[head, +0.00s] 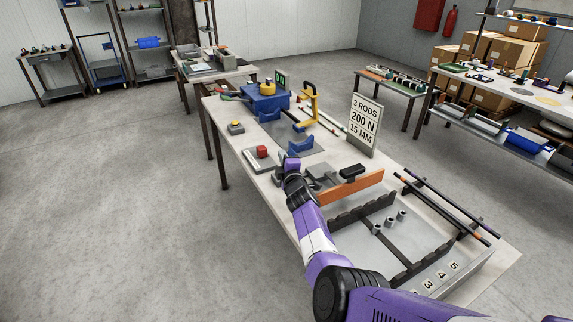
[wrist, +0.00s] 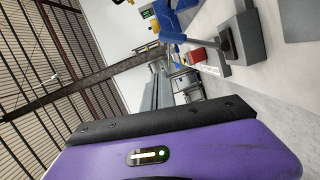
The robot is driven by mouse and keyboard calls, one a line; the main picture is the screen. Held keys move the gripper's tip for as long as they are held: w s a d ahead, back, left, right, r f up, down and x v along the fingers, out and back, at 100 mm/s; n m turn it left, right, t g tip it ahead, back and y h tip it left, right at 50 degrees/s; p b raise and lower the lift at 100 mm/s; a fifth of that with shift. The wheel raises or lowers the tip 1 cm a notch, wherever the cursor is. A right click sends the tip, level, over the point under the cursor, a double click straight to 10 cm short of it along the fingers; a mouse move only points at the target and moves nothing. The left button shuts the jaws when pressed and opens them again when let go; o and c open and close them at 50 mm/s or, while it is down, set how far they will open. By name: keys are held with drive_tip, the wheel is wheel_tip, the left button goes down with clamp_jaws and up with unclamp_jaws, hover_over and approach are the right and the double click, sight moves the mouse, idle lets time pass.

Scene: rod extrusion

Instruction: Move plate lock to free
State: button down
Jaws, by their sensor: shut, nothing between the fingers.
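No part is readably marked as the plate lock. A red block (head: 262,150) on a pale base plate (head: 259,160) lies left of my gripper and may be it; its setting cannot be read. A black handle (head: 352,172) on a grey block stands to the right, behind an orange bar (head: 352,187). My gripper (head: 291,165) is shut and empty over the middle of the bench, near the base plate; contact cannot be told. The wrist view shows mostly my purple housing, with a small red part (wrist: 198,54) beyond; the fingertips are not clear there.
A blue machine (head: 265,97) and a yellow handle (head: 312,105) stand at the bench's far end. A sign (head: 363,124) reads 3 rods, 200 N, 15 mm. Dark rods (head: 445,203) and a notched rack (head: 362,212) occupy the near right. The floor left of the bench is clear.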

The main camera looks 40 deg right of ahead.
drive_tip(key=r+p+v, duration=0.1)
drive_tip(key=p+v, duration=0.2)
drive_tip(key=v, duration=0.5)
drive_tip(key=shift+s, duration=0.1)
idle(0.8)
